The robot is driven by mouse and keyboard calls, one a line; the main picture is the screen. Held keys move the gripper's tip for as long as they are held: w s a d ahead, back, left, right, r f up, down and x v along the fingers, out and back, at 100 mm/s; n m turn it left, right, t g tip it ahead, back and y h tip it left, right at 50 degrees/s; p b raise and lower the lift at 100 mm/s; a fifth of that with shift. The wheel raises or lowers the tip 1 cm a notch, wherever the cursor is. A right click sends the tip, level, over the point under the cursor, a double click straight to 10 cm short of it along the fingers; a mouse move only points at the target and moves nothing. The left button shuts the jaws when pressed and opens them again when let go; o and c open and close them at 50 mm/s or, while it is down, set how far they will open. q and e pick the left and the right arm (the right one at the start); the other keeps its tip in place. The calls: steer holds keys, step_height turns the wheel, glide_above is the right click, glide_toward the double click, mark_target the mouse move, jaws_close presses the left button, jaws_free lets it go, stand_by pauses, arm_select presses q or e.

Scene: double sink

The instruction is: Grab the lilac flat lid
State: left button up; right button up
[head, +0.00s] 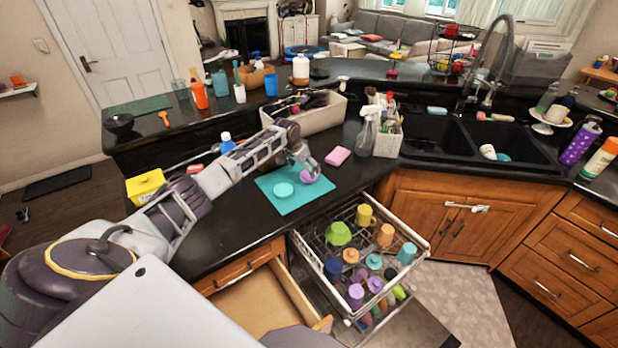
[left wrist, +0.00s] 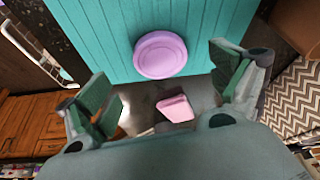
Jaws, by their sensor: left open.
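The lilac flat lid (head: 309,178) lies near the right edge of the teal mat (head: 294,205) on the dark counter. My left gripper (head: 306,165) is above and close to it in the head view, partly hiding it. In the left wrist view the round lilac lid (left wrist: 160,54) lies flat on the teal mat (left wrist: 85,30), whole and uncovered. There my left gripper (left wrist: 166,92) is open, its green-padded fingers apart with nothing between them touching the lid. A round turquoise lid (head: 283,190) lies on the mat to the left. My right gripper is not in view.
A pink sponge (head: 338,155) lies right of the mat. A grey bin (head: 305,117) and a spray bottle (head: 367,134) stand behind. An open dishwasher rack (head: 325,259) with several cups and an open drawer (head: 262,304) are below the counter edge.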

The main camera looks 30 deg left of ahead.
mark_target(308, 175)
arm_select(q)
steer(key=shift+w+f, duration=0.2)
steer(key=shift+f, duration=0.3)
steer(key=shift+b+x, duration=0.55)
steer(key=shift+x, duration=0.5)
steer(key=shift+b+x, duration=0.95)
steer(key=shift+b, duration=0.35)
steer(key=shift+c, duration=0.4)
steer(key=c, duration=0.9)
